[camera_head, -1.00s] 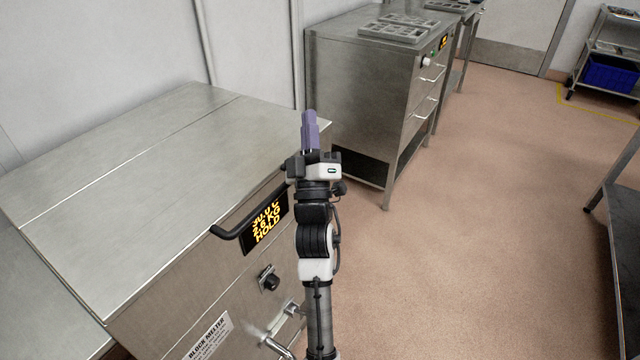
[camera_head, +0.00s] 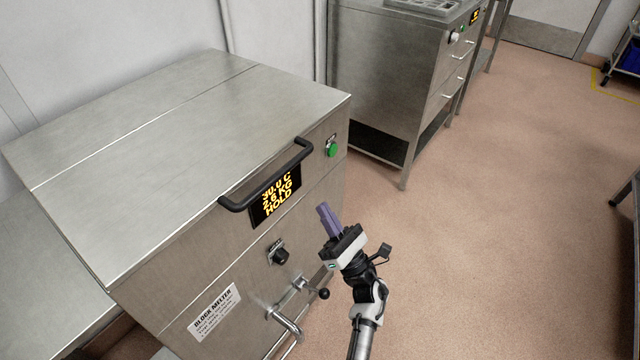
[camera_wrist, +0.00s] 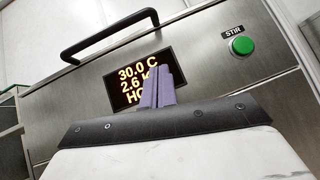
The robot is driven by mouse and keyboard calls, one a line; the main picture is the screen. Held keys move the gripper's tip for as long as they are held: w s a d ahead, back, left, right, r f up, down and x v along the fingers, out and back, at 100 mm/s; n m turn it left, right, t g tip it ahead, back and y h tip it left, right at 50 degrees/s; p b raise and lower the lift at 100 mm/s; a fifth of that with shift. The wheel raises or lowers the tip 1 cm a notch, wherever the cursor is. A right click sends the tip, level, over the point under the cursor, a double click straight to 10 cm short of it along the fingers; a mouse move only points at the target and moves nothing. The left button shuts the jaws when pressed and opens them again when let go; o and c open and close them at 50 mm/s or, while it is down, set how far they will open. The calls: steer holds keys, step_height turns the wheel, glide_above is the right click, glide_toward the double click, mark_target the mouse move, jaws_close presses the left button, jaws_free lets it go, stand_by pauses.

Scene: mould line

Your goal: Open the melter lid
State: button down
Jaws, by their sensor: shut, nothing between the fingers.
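The block melter (camera_head: 140,240) is a steel box at the left of the head view. Its flat steel lid (camera_head: 190,120) lies closed on top. A black bar handle (camera_head: 268,176) runs along the lid's front edge, above the display. The handle also shows at the upper left of the wrist view (camera_wrist: 110,33). My gripper (camera_head: 325,212) is shut and empty, its purple fingers together. It is in front of the melter's front face, apart from the handle and lower than it. In the wrist view the fingers (camera_wrist: 158,88) cover part of the display.
The melter front carries a lit display (camera_head: 275,199), a green STIR button (camera_head: 332,147), a black knob (camera_head: 278,253) and an outlet pipe with lever (camera_head: 287,322). A steel cabinet (camera_head: 385,80) stands behind. Open floor (camera_head: 490,230) lies to the right.

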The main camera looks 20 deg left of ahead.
mark_target(299, 144)
steer(key=p+x, duration=0.4)
steer(key=x, duration=0.5)
steer(key=shift+d+r, duration=0.1)
steer(key=shift+r, duration=0.15)
steer(key=shift+w+r+p, duration=0.25)
steer(key=shift+r+p, duration=0.5)
steer(key=shift+r, duration=0.45)
steer(key=shift+w+r+p, duration=0.15)
steer(key=shift+r+p, duration=0.25)
steer(key=shift+r, duration=0.25)
